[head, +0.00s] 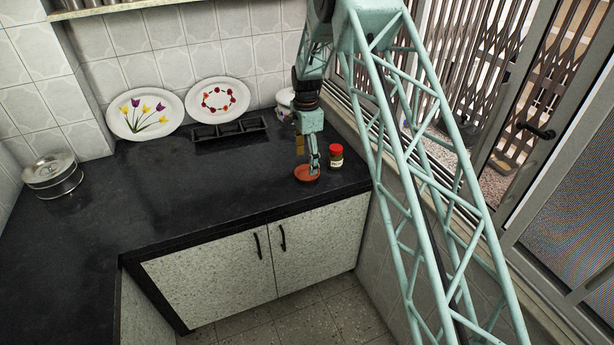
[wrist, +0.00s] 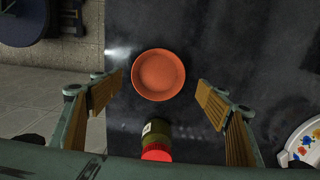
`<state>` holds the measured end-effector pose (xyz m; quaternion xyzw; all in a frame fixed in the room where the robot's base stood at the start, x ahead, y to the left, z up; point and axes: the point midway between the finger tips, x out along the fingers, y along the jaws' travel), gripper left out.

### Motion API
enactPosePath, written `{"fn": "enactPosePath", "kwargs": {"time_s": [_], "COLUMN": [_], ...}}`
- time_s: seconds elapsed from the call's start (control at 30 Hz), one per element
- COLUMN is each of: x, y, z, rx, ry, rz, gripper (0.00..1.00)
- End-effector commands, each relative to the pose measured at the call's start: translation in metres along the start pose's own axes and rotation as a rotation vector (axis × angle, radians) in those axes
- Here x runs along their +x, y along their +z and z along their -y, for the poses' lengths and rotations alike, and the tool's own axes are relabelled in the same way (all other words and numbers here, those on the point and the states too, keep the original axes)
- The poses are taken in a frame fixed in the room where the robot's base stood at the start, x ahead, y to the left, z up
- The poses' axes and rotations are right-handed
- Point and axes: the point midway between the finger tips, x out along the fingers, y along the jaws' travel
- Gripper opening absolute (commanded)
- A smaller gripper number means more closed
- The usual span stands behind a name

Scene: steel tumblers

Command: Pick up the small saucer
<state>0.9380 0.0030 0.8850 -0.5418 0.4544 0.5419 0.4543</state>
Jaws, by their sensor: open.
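The small saucer (head: 307,173) is round, shallow and orange-brown. It lies on the dark counter near the front edge in the head view. In the wrist view the saucer (wrist: 159,75) shows whole, between and a little beyond my two fingers. My gripper (head: 314,167) points down just over the saucer in the head view; it hides part of the rim. In the wrist view my gripper (wrist: 162,95) is open, with a wood-coloured pad on each side and nothing between them. Whether a finger touches the saucer cannot be told.
A jar with a red lid (head: 336,156) stands close right of the saucer; it also shows in the wrist view (wrist: 156,140). A black divided tray (head: 229,129) and two decorated plates (head: 146,115) are behind. A steel container (head: 53,176) stands far left. The counter's middle is clear.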

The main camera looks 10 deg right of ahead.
Motion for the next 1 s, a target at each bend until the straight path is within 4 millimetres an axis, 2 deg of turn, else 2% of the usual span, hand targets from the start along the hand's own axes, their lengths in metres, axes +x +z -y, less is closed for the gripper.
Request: {"fn": "enactPosePath", "kwargs": {"time_s": [0.37,0.8,1.0], "x": [0.003,0.043,0.051], "y": [0.000,-0.002,-0.002], "z": [0.000,-0.003,-0.003], "rx": [0.000,0.000,0.000], "ry": [0.000,0.001,0.000], "rz": [0.000,0.000,0.000], "gripper": [0.69,0.69,0.69]}}
